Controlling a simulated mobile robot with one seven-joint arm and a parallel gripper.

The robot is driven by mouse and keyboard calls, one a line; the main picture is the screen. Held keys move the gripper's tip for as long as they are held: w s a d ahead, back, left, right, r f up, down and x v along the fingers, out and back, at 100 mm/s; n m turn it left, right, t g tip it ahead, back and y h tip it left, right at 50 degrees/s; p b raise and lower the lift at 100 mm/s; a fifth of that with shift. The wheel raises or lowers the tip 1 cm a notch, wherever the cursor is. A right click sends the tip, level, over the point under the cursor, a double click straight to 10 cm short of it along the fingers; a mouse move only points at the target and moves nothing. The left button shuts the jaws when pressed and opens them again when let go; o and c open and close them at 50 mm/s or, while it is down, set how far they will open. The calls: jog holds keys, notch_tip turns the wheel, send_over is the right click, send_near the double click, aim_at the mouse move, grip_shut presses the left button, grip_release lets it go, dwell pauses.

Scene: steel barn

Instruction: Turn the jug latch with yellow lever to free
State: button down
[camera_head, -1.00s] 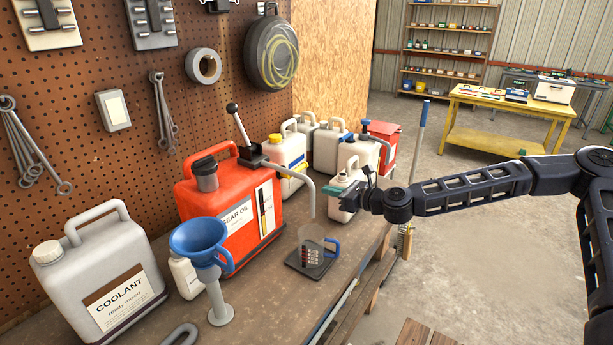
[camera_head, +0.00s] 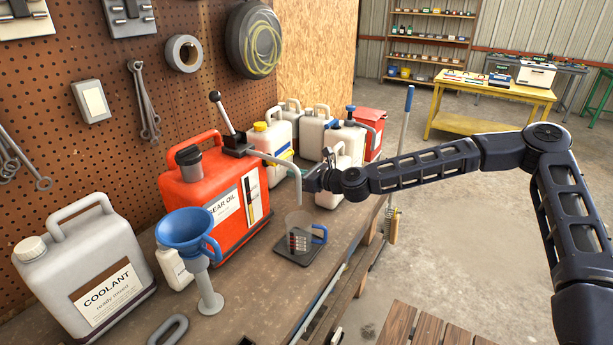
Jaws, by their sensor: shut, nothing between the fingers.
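A clear measuring jug (camera_head: 297,232) with a blue handle stands upright on a dark square base (camera_head: 292,258) near the bench's front edge. I cannot make out a latch or a yellow lever on it. A red gear oil can (camera_head: 200,180) with a pump handle stands left of it, and its grey spout (camera_head: 282,164) curves down above the jug. My gripper (camera_head: 307,182) is shut and empty, above the jug and close to the spout's right side. Its fingertips are small and dark, and I cannot tell whether they touch the spout.
A blue funnel (camera_head: 187,230) and a grey coolant can (camera_head: 75,270) stand left on the bench. A white jug with a yellow cap (camera_head: 268,140) and several other containers crowd behind my gripper. The floor to the right is open.

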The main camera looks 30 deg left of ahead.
jog(key=shift+a+r, duration=0.25)
jog(key=shift+r, duration=0.7)
jog(key=shift+a+r, duration=0.25)
jog(key=shift+r, duration=0.65)
